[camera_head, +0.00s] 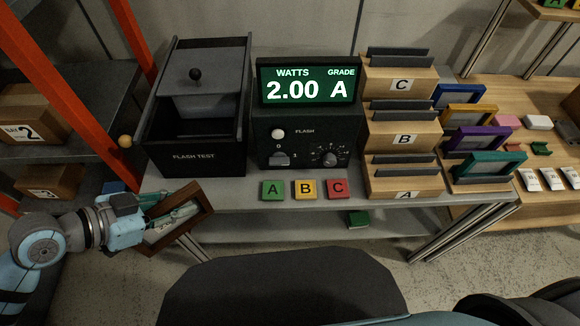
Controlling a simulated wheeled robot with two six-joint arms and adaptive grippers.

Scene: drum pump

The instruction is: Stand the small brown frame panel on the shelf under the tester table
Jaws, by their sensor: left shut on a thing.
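The small brown frame panel (207,197) is at the left front of the tester table (390,202), tilted, with a pale inner face. My left gripper (172,213) is shut on it, and the fingers cover part of that face. The panel is in front of the table's left front corner; I cannot tell whether it touches the table. The shelf (290,225) under the tester table shows as a grey strip below the top, mostly hidden by the tabletop. A small green block (358,218) is on the shelf, right of its middle. My right gripper is not in view.
On the table stand the flash test box (195,158), the meter showing 2.00 and A (308,90), and stepped A, B, C racks (403,140). Green, yellow and red tiles (305,189) lie along the front edge. An orange post (75,85) stands at left. The shelf's left part looks bare.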

